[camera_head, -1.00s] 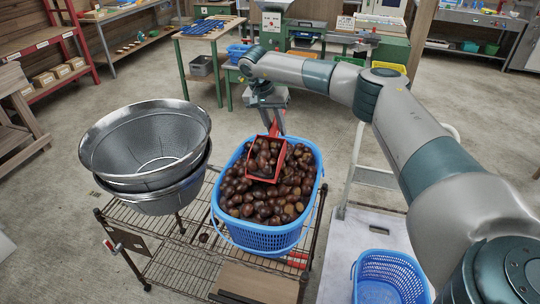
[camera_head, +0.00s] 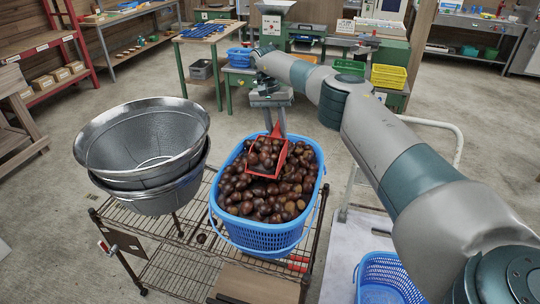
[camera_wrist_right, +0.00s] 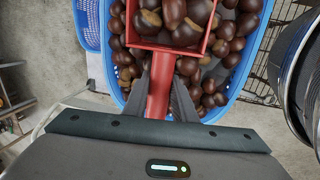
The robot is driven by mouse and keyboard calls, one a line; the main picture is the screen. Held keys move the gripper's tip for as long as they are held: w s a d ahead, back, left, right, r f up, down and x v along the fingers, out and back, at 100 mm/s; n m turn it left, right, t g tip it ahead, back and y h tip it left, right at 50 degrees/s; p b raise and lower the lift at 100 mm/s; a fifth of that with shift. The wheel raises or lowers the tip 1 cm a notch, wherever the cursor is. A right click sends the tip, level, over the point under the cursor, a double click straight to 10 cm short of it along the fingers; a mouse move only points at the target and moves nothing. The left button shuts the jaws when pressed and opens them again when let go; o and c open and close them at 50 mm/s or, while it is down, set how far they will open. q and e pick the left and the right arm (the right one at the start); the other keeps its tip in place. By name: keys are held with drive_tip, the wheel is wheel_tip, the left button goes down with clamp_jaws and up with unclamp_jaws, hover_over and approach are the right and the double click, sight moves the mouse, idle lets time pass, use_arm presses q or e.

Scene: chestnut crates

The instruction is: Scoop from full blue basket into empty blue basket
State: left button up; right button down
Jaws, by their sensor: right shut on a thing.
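The full blue basket (camera_head: 262,238) stands on a wire rack, heaped with chestnuts (camera_head: 255,200). A red scoop (camera_head: 281,170) filled with chestnuts is over the far part of the heap. Whether it still touches the heap I cannot tell. My right gripper (camera_head: 276,122) is shut on the scoop's handle, which also shows between the fingers in the right wrist view (camera_wrist_right: 159,90). The empty blue basket (camera_head: 385,272) stands lower at the right on a pale platform, partly cut off by the frame and my right arm. My left gripper is not in view.
Two stacked metal colanders (camera_head: 145,140) stand left of the full basket on the wire rack (camera_head: 165,262). A white rail (camera_head: 445,125) rises behind my right arm. A green machine and a table (camera_head: 205,40) are farther back.

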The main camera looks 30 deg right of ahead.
idle(0.4)
drive_tip(key=s+a+r+n+b, duration=0.1)
drive_tip(key=s+a+n, duration=0.2)
drive_tip(key=a, duration=0.6)
drive_tip(key=s+a+r+n+b, duration=0.2)
drive_tip(key=a, duration=0.8)
drive_tip(key=s+a+f+n, duration=0.1)
drive_tip(key=s+a, duration=0.3)
drive_tip(key=s, duration=0.5)
drive_tip(key=s+a+n+t+h+b, duration=0.1)
drive_tip(key=s+a+n, duration=0.2)
drive_tip(key=s, duration=0.7)
drive_tip(key=shift+a+f+n, duration=0.35)
drive_tip(key=shift+a+n, duration=0.05)
drive_tip(key=shift+n, duration=0.2)
